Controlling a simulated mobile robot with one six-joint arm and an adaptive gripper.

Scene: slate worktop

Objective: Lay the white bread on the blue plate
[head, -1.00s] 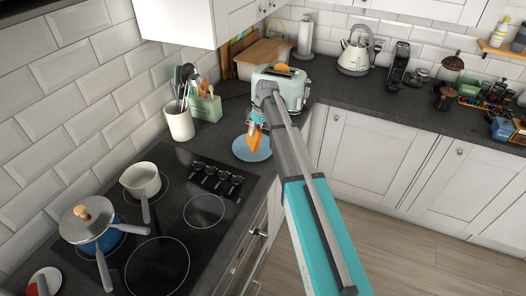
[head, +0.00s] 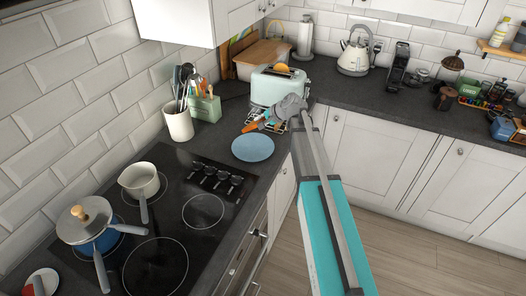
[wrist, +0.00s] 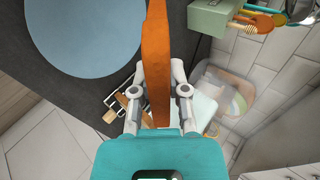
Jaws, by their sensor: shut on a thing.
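My gripper (head: 267,119) is shut on a flat orange-brown slice (head: 251,126), likely bread. In the wrist view, the slice (wrist: 157,50) shows nearly edge-on between the fingers (wrist: 158,92), so I cannot tell whether its faces are white. The blue plate (head: 253,148) lies on the dark worktop with its visible surface empty. In the head view, the slice and gripper are just beyond the plate's far edge. The plate (wrist: 90,30) is left of the slice in the wrist view. Another golden slice (head: 282,68) pokes out of the mint toaster (head: 280,90).
A wire rack (head: 280,126) lies by my gripper, partly hidden. A utensil crock (head: 179,122) and green holder (head: 206,108) stand left of the plate. The hob (head: 203,210) with two pans is nearer. The worktop's front edge is close to the plate's right.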

